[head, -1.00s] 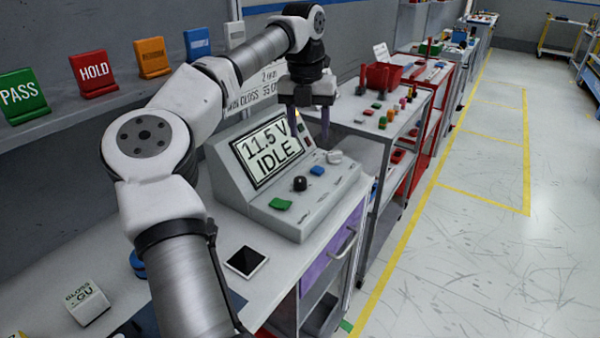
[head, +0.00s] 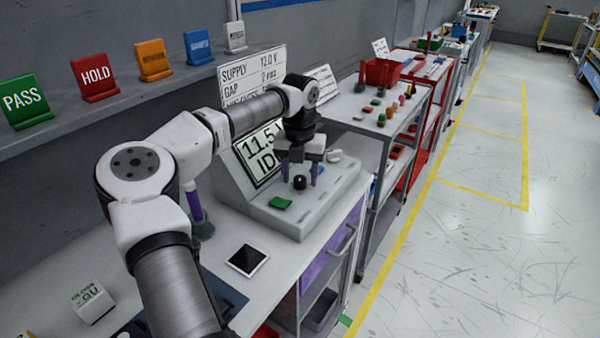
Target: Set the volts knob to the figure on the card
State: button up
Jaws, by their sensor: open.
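The card (head: 236,72) on the back wall reads SUPPLY 12.0 V and GAP 2 mm; its lower lines are hidden behind my arm. The dashboard module (head: 262,214) stands on the bench. Its screen (head: 250,150) is partly covered by my arm, with 11.5 and ID showing. A black knob (head: 300,183) sits on the sloping front panel; its label is too small to read. My gripper (head: 299,178) points down over the panel, open, with one purple finger on each side of the black knob. I cannot tell whether the fingers touch it.
A dark-screened device (head: 247,260) lies on the bench in front. Coloured signs, including HOLD (head: 95,75), stand on the shelf. The floor at right is clear.

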jog(key=shift+f, duration=0.2)
jog(key=c, duration=1)
jog(key=shift+m, duration=0.3)
jog(key=m+p, duration=0.1)
jog(key=m, duration=0.4)
jog(key=m+p, duration=0.1)
jog(key=m, duration=0.5)
dwell(0.3)
